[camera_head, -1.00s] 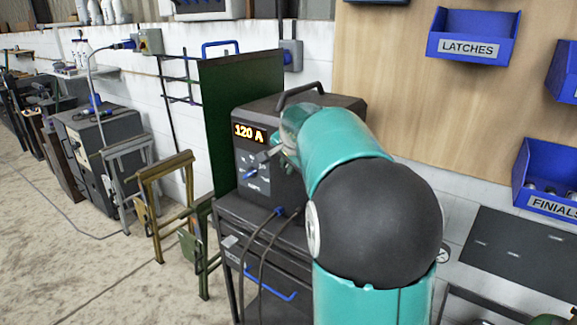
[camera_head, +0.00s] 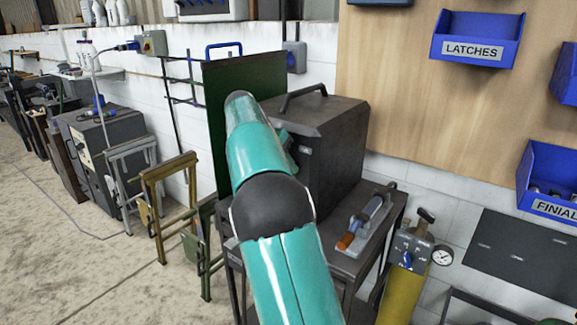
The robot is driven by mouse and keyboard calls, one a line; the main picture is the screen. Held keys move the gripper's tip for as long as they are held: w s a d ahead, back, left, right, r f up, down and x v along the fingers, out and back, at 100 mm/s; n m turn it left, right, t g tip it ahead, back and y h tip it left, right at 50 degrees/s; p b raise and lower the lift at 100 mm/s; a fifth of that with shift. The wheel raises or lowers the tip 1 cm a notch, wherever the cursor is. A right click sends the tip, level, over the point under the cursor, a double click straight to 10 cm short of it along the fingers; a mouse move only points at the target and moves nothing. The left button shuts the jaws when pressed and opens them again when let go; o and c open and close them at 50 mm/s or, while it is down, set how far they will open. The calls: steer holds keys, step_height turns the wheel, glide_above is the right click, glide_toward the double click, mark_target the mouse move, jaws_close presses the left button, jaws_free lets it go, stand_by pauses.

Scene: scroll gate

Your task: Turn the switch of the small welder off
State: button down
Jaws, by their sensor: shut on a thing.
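The dark grey welder (camera_head: 335,140) with a top handle stands on a dark cart (camera_head: 345,262) in front of the wall. My teal and black arm reaches up across its front left side. The arm covers the welder's front panel, so its display and switch are hidden now. My gripper is hidden behind my own arm, and I cannot see what it touches.
A green panel (camera_head: 240,85) stands left of the welder. A tool with an orange end (camera_head: 352,232) lies on the cart's right side. A yellow cylinder with a gauge (camera_head: 402,290) stands to the right. Trestles (camera_head: 170,190) and another grey machine (camera_head: 98,140) are at left.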

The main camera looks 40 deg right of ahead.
steer(key=shift+w+a+f+n+g+h, duration=0.15)
steer(key=shift+n+g+h, duration=0.25)
steer(key=shift+g, duration=0.7)
steer(key=c, duration=1.5)
jaws_free()
steer(key=shift+o, duration=0.2)
